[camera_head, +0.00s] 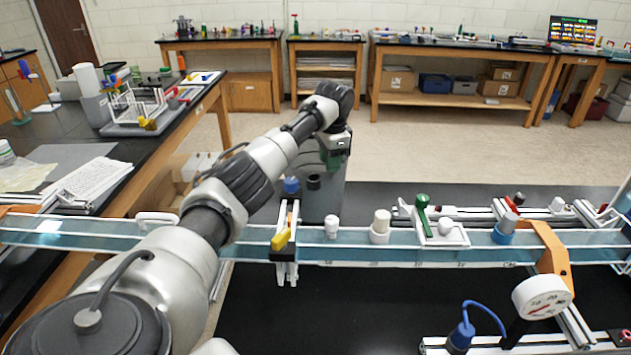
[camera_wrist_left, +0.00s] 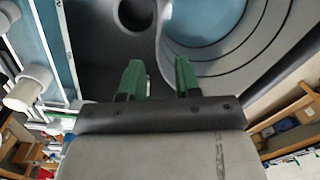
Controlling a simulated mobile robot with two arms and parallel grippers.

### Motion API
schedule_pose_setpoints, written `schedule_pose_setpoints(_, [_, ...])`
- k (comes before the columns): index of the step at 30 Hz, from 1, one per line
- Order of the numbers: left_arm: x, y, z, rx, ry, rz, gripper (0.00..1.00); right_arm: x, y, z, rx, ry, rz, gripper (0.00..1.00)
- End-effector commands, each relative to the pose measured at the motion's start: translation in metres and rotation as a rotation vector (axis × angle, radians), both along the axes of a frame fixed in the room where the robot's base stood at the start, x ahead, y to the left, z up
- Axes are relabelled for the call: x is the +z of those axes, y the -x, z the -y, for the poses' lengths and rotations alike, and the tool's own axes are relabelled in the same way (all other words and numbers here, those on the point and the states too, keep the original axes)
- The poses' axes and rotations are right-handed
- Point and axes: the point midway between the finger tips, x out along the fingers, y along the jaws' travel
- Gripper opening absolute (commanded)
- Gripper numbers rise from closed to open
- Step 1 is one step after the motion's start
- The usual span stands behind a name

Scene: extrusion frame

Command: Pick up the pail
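The pail looks to be the grey, open-topped round container (camera_head: 325,203) standing on the black bench just behind the blue rail in the head view. In the left wrist view a large grey round rim with a blue inside (camera_wrist_left: 262,62), apparently the pail, fills the upper right. My left gripper (camera_head: 333,160) is over the pail's top in the head view, partly hidden by its own wrist. Its green fingers (camera_wrist_left: 160,78) are apart with no object clearly held between them. Whether they touch the rim cannot be told. My right gripper is not in view.
A long blue rail (camera_head: 350,246) runs across in front of the pail, with a white-and-yellow clamp (camera_head: 284,243) and several small fittings on it. A dial gauge (camera_head: 542,297) stands at front right. The black bench (camera_head: 350,310) in front is mostly clear.

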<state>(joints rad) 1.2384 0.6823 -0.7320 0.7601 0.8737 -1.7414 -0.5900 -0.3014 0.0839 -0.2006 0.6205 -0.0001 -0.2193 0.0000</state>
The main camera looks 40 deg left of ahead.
Motion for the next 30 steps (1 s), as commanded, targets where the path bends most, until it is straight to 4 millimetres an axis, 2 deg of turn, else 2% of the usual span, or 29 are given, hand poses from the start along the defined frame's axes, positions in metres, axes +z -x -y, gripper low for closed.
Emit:
schedule_pose_setpoints(2, [-0.007,0.0,0.0,-0.001,-0.001,-0.002,0.33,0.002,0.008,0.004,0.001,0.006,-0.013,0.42])
schedule_pose_setpoints(5, [-0.013,0.0,-0.001,-0.001,-0.001,-0.002,0.33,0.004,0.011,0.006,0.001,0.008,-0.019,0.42])
schedule_pose_setpoints(11, [-0.039,0.002,-0.007,0.0,-0.001,-0.004,0.33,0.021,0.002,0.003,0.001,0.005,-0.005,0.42])
schedule_pose_setpoints(15, [-0.057,0.001,-0.007,0.0,-0.001,-0.002,0.33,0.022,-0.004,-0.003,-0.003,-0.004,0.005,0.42])
schedule_pose_setpoints(23, [-0.062,0.0,-0.008,-0.001,-0.001,0.0,0.33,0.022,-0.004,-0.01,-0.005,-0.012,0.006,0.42])
schedule_pose_setpoints(24, [-0.062,0.0,-0.008,-0.001,-0.001,0.0,0.31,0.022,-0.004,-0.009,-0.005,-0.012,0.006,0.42])
schedule_pose_setpoints(30, [-0.062,0.0,-0.008,-0.001,-0.001,0.0,0.01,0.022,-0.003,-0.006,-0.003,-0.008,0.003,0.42])
